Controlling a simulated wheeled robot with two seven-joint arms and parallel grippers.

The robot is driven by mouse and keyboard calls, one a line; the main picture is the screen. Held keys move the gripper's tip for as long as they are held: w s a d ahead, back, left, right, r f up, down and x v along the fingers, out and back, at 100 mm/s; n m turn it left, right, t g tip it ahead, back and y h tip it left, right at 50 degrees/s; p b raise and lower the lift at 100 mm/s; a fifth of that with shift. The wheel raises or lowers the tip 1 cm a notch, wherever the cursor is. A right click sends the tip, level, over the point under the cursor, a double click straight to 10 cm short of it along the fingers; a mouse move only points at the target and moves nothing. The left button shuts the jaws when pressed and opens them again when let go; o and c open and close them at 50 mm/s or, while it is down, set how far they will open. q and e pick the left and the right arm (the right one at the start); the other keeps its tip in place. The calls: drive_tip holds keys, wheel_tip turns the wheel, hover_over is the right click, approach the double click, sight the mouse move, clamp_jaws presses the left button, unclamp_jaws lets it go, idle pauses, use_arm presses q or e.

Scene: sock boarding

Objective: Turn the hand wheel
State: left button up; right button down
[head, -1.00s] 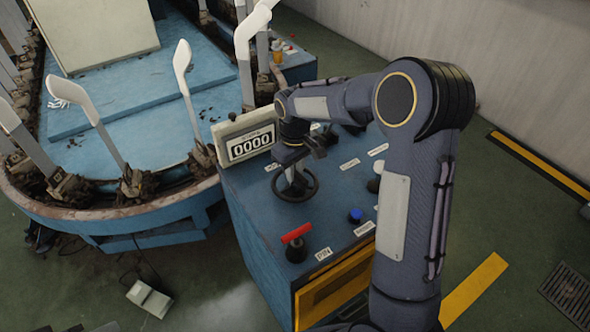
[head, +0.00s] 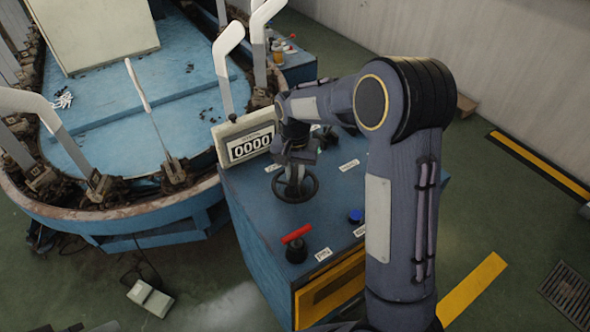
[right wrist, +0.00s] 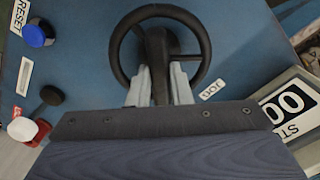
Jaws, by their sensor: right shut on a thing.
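The black hand wheel (head: 296,188) lies on top of the blue control cabinet, in front of the counter. In the right wrist view the wheel (right wrist: 203,36) shows as a black ring with spokes and a central post. My right gripper (head: 294,172) is above the wheel, pointing down. In the right wrist view the two pale fingers of my right gripper (right wrist: 160,88) are shut on the wheel's black handle (right wrist: 159,62), one on each side of it. My left gripper is not in view.
The counter (head: 250,147) reading 0000 stands just behind the wheel. A red-handled switch (head: 296,235) and a blue button (head: 356,215) sit on the cabinet top (head: 252,205). The blue carousel (head: 110,110) with white sock boards is at the left.

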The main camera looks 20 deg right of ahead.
sight(295, 173)
drive_tip(key=m+p, duration=0.1)
drive_tip(key=m, duration=0.3)
drive_tip(key=shift+r+m, duration=0.1)
drive_tip(key=shift+m, duration=0.2)
drive_tip(key=shift+m+p, duration=0.6)
drive_tip(key=shift+m, duration=1.4)
drive_tip(key=c, duration=1.3)
unclamp_jaws()
wheel_tip(295, 173, up, 8)
drive_tip(key=shift+f, duration=0.15)
